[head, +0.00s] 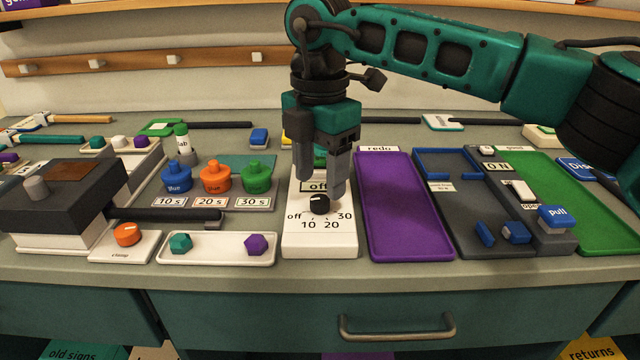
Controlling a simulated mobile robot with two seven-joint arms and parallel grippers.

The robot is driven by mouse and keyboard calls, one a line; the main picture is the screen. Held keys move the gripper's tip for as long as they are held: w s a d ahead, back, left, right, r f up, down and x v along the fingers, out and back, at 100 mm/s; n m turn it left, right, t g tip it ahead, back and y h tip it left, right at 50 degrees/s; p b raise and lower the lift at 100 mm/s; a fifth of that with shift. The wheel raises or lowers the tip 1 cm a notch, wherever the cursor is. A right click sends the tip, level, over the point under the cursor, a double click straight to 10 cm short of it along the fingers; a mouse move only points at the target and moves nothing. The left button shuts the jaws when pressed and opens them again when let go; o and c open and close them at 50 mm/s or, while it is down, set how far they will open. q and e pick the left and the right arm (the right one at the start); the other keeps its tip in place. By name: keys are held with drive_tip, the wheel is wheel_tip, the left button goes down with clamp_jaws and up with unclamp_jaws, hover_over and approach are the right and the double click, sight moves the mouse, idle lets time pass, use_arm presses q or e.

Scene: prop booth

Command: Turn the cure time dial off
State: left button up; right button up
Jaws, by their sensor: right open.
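The cure time dial is a black knob (319,205) on a white box (320,246) at the middle of the bench, in the head view. The marks off, 10, 20 and 30 stand around the knob. A small display above it reads "off". My right gripper (321,195) points down over the box, its two grey fingers apart and the knob between or just in front of them. I cannot tell whether the fingers touch the knob. The exact pointing of the knob's white line is hard to make out. My left gripper is not in view.
A purple tray (408,240) lies close to the right of the box. A white tray (217,256) with two gems and an orange knob (127,234) are to the left. Coloured glue pots (215,178) stand behind them. A drawer handle (397,333) sticks out below.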

sight(320, 199)
wheel_tip(320, 199, up, 10)
drive_tip(key=p, duration=0.1)
drive_tip(key=shift+f, duration=0.2)
drive_tip(key=shift+s, duration=0.1)
